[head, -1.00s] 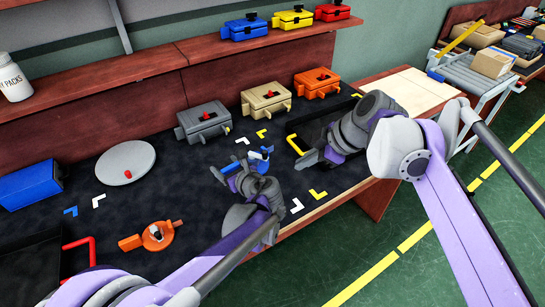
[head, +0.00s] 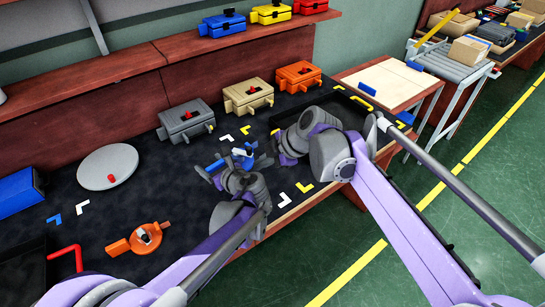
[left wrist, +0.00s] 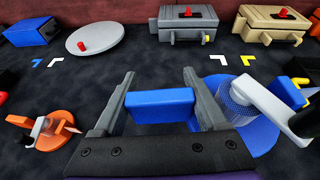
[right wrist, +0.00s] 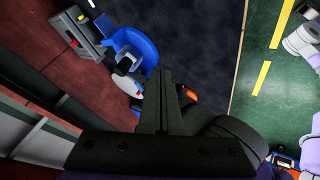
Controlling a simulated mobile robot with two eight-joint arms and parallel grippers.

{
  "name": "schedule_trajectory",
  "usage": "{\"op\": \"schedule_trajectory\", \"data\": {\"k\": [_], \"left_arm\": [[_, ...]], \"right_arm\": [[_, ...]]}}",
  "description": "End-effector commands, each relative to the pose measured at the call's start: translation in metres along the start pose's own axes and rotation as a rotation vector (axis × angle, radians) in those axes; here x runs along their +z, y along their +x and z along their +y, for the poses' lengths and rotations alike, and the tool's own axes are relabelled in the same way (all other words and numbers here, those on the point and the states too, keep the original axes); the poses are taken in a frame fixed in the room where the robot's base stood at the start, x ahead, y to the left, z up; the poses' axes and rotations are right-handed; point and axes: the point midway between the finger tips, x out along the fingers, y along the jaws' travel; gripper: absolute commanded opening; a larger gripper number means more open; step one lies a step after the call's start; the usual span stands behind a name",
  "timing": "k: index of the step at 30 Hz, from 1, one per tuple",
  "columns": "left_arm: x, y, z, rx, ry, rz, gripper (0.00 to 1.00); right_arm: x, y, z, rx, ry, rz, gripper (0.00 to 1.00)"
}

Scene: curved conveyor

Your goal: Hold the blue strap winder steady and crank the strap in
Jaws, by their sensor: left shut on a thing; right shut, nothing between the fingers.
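The blue strap winder (head: 243,160) is at the middle of the dark mat. In the left wrist view its blue disc (left wrist: 262,140), pale strap roll (left wrist: 236,93) and white crank arm (left wrist: 268,98) show, with a dark knob at the right edge. My left gripper (left wrist: 158,88) is shut on the winder's blue block-shaped grip (left wrist: 160,106), a finger on each side. My right gripper (right wrist: 174,80) is shut and empty. In the head view it is just right of the winder. The right wrist view shows the winder (right wrist: 136,45) beyond its fingertips; contact with the crank cannot be told.
Grey (head: 187,118), tan (head: 249,95) and orange (head: 298,76) boxes stand along the back. An orange winder-like tool (head: 140,240) and a grey disc (head: 107,166) lie to the left. A black tray (head: 345,105) is behind my right arm.

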Motion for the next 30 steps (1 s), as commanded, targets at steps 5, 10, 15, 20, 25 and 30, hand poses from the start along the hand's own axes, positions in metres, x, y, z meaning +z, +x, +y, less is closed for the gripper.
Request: {"op": "schedule_trajectory", "data": {"k": [5, 10, 15, 20, 25, 30], "left_arm": [[0.000, 0.000, 0.000, 0.000, 0.000, 0.000, 0.00], [0.000, 0.000, 0.000, 0.000, 0.000, 0.000, 0.00], [0.000, 0.000, 0.000, 0.000, 0.000, 0.000, 0.00], [0.000, 0.000, 0.000, 0.000, 0.000, 0.000, 0.00], [0.000, 0.000, 0.000, 0.000, 0.000, 0.000, 0.00], [0.000, 0.000, 0.000, 0.000, 0.000, 0.000, 0.00]], "right_arm": [[-0.001, 0.008, 0.024, 0.000, 0.001, 0.000, 0.00], [-0.002, 0.011, 0.031, 0.000, 0.002, 0.000, 0.00], [-0.002, 0.011, 0.032, 0.000, 0.002, 0.000, 0.00], [-0.002, 0.011, 0.032, 0.000, 0.002, 0.000, 0.00], [0.000, 0.011, 0.033, -0.009, -0.013, 0.006, 0.00], [0.001, 0.011, 0.035, -0.024, -0.038, 0.019, 0.00]]}}
